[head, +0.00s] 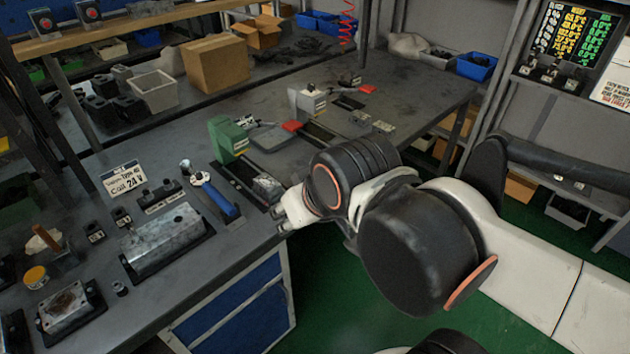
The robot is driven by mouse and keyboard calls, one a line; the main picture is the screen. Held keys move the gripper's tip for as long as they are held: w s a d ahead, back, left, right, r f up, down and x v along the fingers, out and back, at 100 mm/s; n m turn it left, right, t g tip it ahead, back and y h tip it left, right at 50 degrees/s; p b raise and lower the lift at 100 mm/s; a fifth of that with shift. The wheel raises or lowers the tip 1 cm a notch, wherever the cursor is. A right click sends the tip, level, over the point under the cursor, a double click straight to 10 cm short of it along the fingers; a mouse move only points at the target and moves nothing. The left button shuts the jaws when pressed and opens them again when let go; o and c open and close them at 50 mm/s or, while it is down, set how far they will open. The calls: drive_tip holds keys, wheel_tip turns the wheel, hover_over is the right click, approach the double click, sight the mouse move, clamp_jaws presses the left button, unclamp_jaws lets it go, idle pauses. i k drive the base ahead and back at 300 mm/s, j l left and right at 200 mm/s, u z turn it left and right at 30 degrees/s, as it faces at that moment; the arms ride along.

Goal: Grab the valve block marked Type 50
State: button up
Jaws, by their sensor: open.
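My gripper (283,214) is at the front edge of the workbench, with my arm reaching in from the right. It is largely hidden behind my wrist, and I see nothing held in it. Just left of it, a grey metal block (267,186) sits in a dark fixture on the bench. A large metal block (160,241) lies on a dark plate further left. Two small grey blocks (360,118) (384,128) stand further back on the bench. I cannot read a Type 50 mark on any of them. A sign (124,178) appears to read Type 40, Coil 24V.
A white-bodied device (307,102) is behind. A cardboard box (215,63) and a grey bin (153,91) are at the back left. The bench's back right has free surface.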

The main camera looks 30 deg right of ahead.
sight(266, 185)
drive_tip(key=z, duration=0.2)
drive_tip(key=i+j+z, duration=0.15)
drive_tip(key=j+z, duration=0.2)
drive_tip(key=j, duration=0.6)
drive_tip(key=j+z, duration=0.35)
drive_tip(key=j, duration=0.55)
drive_tip(key=k+j, duration=0.1)
drive_tip(key=j+u, duration=0.05)
